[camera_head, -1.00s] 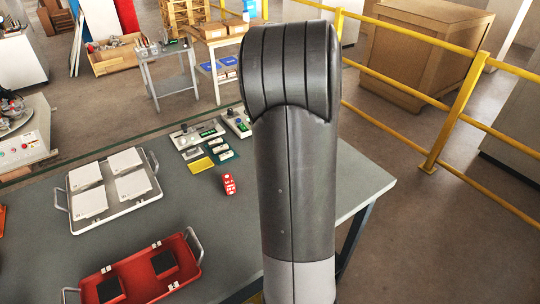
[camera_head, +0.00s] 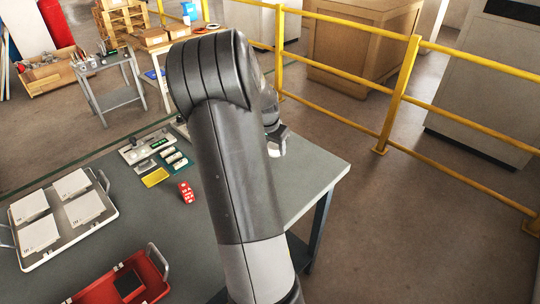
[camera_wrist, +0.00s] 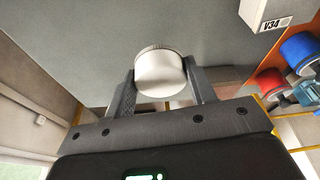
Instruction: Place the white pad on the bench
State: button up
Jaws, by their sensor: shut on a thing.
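The white pad (camera_wrist: 160,76) is a round white piece with a ribbed rim. In the wrist view it sits between the two dark fingers of my gripper (camera_wrist: 162,85), which is shut on it. The grey bench (camera_head: 312,172) fills the lower left of the head view. My gripper shows there only in part, behind my arm near the bench's right end, so its height over the bench is unclear. A grey surface (camera_wrist: 110,32) lies behind the pad in the wrist view.
A pale tray (camera_head: 62,247) with several white tiles and a red tray (camera_head: 150,285) stand on the bench's left. A red block (camera_head: 186,192) and small instruments lie mid-bench. A block marked V34 (camera_wrist: 262,12) shows in the wrist view. The bench's right end looks clear.

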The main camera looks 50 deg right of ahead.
jog(key=shift+w+a+f, duration=0.15)
jog(key=shift+w+f, duration=0.25)
jog(key=shift+f, duration=1.85)
jog(key=o, duration=1)
jog(key=shift+f, duration=0.15)
